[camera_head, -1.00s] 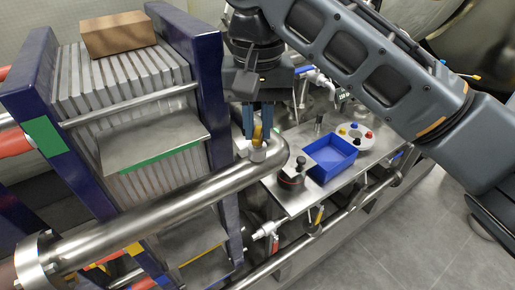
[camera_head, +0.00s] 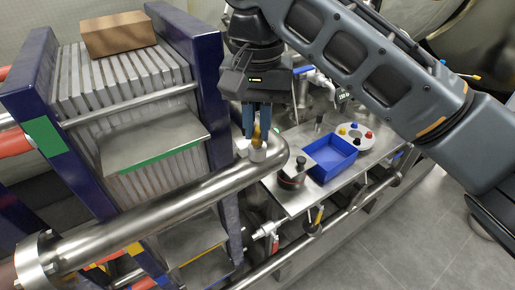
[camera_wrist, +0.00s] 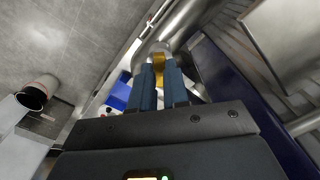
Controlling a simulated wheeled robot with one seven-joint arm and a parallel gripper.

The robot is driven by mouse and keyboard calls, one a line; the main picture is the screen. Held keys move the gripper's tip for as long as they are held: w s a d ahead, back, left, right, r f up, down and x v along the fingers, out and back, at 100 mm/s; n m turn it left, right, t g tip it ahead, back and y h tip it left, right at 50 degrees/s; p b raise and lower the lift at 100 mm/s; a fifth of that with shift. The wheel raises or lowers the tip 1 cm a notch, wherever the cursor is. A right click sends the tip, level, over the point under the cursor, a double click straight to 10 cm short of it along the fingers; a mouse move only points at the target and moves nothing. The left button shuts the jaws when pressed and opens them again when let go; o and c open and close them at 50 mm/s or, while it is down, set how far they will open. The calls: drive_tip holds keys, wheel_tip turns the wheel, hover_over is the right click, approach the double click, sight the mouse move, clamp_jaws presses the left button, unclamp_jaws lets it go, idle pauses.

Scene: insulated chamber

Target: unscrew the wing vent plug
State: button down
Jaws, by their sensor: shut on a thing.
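The wing vent plug (camera_head: 256,133) is a small yellow-brass piece on a short metal stub (camera_head: 258,153) at the bend of the large steel pipe (camera_head: 190,205). My gripper (camera_head: 257,122) points down over it, its two blue-grey fingers shut on the plug. In the wrist view the yellow plug (camera_wrist: 159,62) shows between the fingertips (camera_wrist: 159,72), with the pipe behind it. The fingers hide part of the plug, and its threads cannot be seen. I cannot tell how far it is turned.
A blue bin (camera_head: 331,157) stands on the steel bench (camera_head: 300,200) to the right, beside a white holder (camera_head: 356,137) with several coloured knobs. A dark-topped fitting (camera_head: 291,175) stands nearer the pipe. The plate stack's blue frame (camera_head: 212,90) rises close to the left of my gripper.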

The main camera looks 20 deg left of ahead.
sight(257, 132)
drive_tip(key=c, duration=1.4)
unclamp_jaws()
drive_tip(key=shift+r, duration=0.1)
drive_tip(key=shift+r, duration=2.45)
